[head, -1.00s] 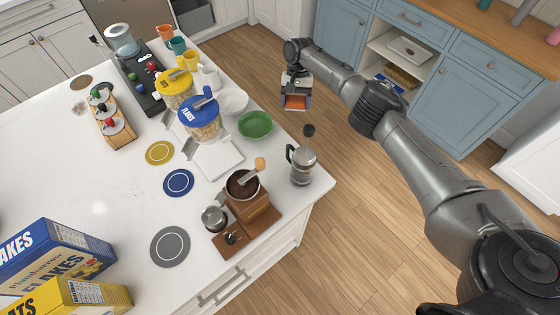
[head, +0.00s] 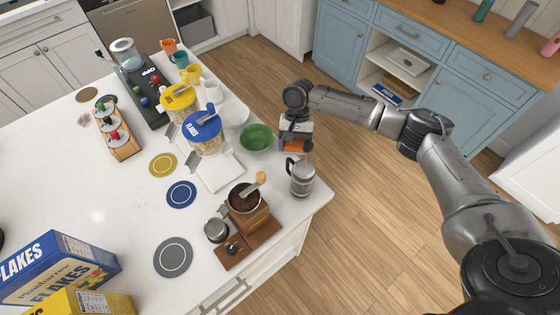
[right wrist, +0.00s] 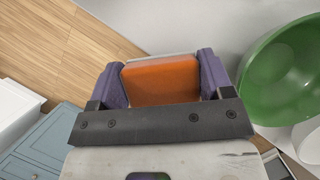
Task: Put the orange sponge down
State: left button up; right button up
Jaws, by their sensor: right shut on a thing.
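The orange sponge (head: 294,145) is between the jaws of my right gripper (head: 296,143), near the counter's right edge, beside the green bowl. In the right wrist view the orange sponge (right wrist: 161,81) sits between two purple fingers of the right gripper (right wrist: 162,80), which are shut on it. White counter surface and wood floor show beyond it; I cannot tell whether the sponge touches the counter. My left gripper is not in view.
The green bowl (head: 256,138) is just left of the gripper. A glass French press (head: 301,178) stands close in front. A wooden coffee grinder (head: 250,215) and cereal dispensers (head: 203,133) stand further left. The white counter (head: 120,200) has clear room at left.

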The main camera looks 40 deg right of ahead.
aim_at(280, 172)
jog(key=shift+s+a+r, duration=0.2)
jog(key=shift+s+a, duration=0.65)
jog(key=shift+a, duration=0.2)
jog(key=a, duration=0.5)
jog(key=shift+w+a+f, duration=0.15)
jog(key=shift+a+f, duration=0.1)
jog(key=shift+a, duration=0.05)
jog(key=shift+d+f, duration=0.15)
jog(key=shift+f, duration=0.3)
jog(key=o, duration=0.8)
jog(key=shift+f, duration=0.1)
